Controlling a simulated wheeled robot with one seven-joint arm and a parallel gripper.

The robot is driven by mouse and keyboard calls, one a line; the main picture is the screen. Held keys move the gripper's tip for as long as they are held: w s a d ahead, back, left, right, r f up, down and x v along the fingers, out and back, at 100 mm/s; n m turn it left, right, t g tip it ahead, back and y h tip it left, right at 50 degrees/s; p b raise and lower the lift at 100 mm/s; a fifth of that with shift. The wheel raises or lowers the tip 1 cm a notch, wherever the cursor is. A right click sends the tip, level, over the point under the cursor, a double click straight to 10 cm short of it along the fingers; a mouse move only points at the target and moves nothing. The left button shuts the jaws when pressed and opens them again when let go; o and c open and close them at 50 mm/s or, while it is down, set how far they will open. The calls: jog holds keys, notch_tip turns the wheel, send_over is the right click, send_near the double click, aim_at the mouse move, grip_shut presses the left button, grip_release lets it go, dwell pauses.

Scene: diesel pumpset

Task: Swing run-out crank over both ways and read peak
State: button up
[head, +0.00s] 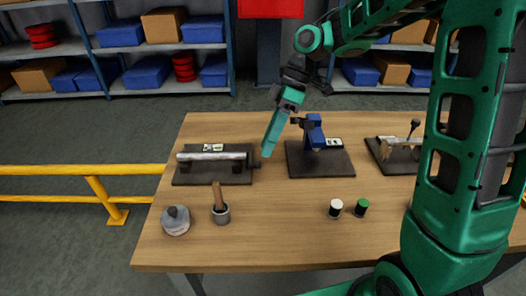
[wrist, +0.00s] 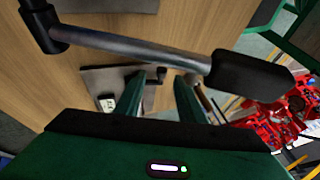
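The left fixture (head: 213,180) is a dark base plate carrying a pale horizontal shaft, with a small white readout (head: 213,147) behind it. A dark crank-like end (head: 254,162) sticks out at the shaft's right. My gripper (head: 267,152) points down just right of and above that end. In the wrist view its two green fingers (wrist: 160,92) stand apart, with a small dark piece seen between them; I cannot tell whether they touch it. The readout also shows there (wrist: 107,103), too small to read.
A blue device (head: 315,135) on a dark plate stands right of my gripper. A fixture with a lever (head: 399,152) is farther right. A metal bar with black ends (wrist: 150,50) crosses close to the wrist camera.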

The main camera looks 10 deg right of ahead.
jog(key=v, duration=0.6)
jog(key=shift+w+d+r, duration=0.2)
jog(key=shift+d+r, duration=0.05)
jog(key=shift+r, duration=0.05)
